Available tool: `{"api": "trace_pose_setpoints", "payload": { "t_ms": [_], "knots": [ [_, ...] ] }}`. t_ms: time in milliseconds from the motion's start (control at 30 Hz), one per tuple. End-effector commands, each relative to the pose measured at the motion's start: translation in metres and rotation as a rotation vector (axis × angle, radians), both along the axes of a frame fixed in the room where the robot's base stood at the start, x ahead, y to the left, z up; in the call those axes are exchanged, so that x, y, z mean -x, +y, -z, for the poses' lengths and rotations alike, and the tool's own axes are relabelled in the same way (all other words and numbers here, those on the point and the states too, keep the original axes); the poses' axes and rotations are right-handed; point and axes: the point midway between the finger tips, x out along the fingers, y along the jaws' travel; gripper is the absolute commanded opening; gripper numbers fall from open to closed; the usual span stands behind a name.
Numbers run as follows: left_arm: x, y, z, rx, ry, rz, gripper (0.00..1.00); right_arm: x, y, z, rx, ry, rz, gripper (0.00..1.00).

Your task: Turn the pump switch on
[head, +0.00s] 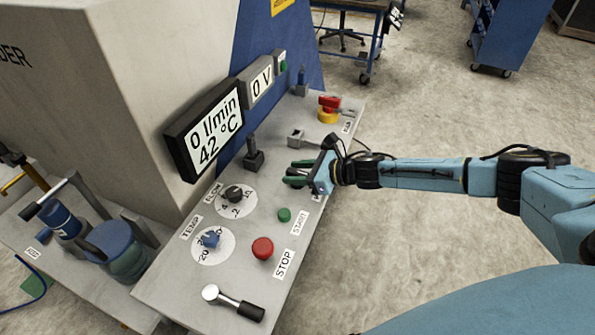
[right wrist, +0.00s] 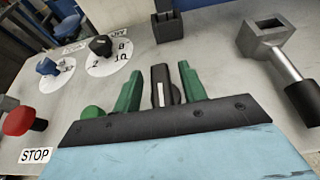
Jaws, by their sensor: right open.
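A black rotary switch with a white mark (right wrist: 162,88) stands on the grey control panel between the green fingers of my right gripper (right wrist: 160,70). The fingers are open, one on each side of it; I cannot tell whether they touch it. In the head view my right gripper (head: 300,174) is low over the panel's right edge and hides this switch. The label beside it is mostly covered, so I cannot read it as the pump switch. The display (head: 213,128) reads 0 l/min and 42 °C. My left gripper is not in view.
The panel (head: 165,285) also carries a green START button (head: 284,214), a red STOP button (head: 263,248), a FLOW knob (head: 234,193), a TEMP knob (head: 211,240), and a black-handled lever (head: 240,306). A red-and-yellow switch (head: 328,109) sits farther back. Open floor lies right.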

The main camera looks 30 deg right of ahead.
Motion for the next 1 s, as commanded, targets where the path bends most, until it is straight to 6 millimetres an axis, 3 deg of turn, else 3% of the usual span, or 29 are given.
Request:
{"api": "trace_pose_setpoints", "payload": {
  "t_ms": [100, 400, 767, 1000],
  "knots": [
    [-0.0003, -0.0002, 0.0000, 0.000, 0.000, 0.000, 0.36, 0.0001, -0.0003, -0.0001, 0.000, 0.000, 0.000, 0.41],
    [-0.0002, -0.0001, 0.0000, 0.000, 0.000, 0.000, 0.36, 0.0003, -0.0005, -0.0001, 0.000, 0.000, 0.001, 0.01],
    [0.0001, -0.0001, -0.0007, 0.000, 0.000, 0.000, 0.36, 0.0013, 0.0001, 0.0004, -0.003, 0.002, 0.046, 0.00],
    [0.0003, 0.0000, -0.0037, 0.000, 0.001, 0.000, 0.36, 0.0023, 0.0011, 0.0008, -0.005, 0.005, 0.192, 0.00]
  ]
}}
